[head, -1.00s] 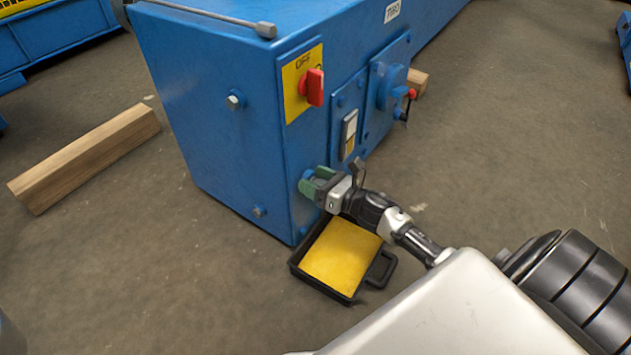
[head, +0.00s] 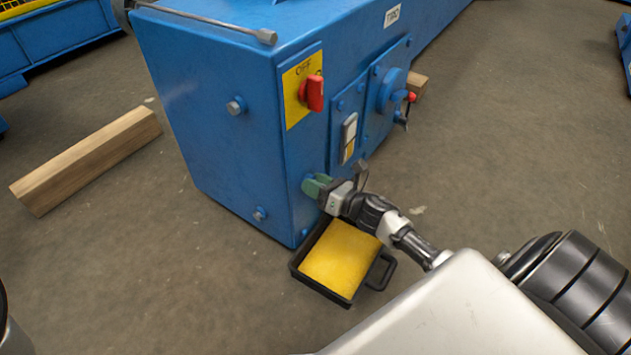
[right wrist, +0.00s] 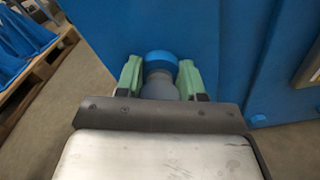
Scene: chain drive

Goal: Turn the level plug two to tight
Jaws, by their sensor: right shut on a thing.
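My right gripper (head: 313,186) has green fingertips and is at the low front corner of the blue housing (head: 205,150). In the right wrist view, its fingers (right wrist: 160,80) are shut on a plug (right wrist: 160,86), with a grey body between them and a round blue part beyond against the blue wall. The fingers mostly hide this plug in the head view. I cannot tell from its look how tight it is. My left gripper is out of view.
A black tray with a yellow pad (head: 342,257) lies on the floor just below my right gripper. Two bolt heads (head: 236,106) (head: 259,213) show on the housing's left face. A red switch (head: 313,93) and a sight gauge (head: 348,138) are above. A wooden beam (head: 85,160) lies left.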

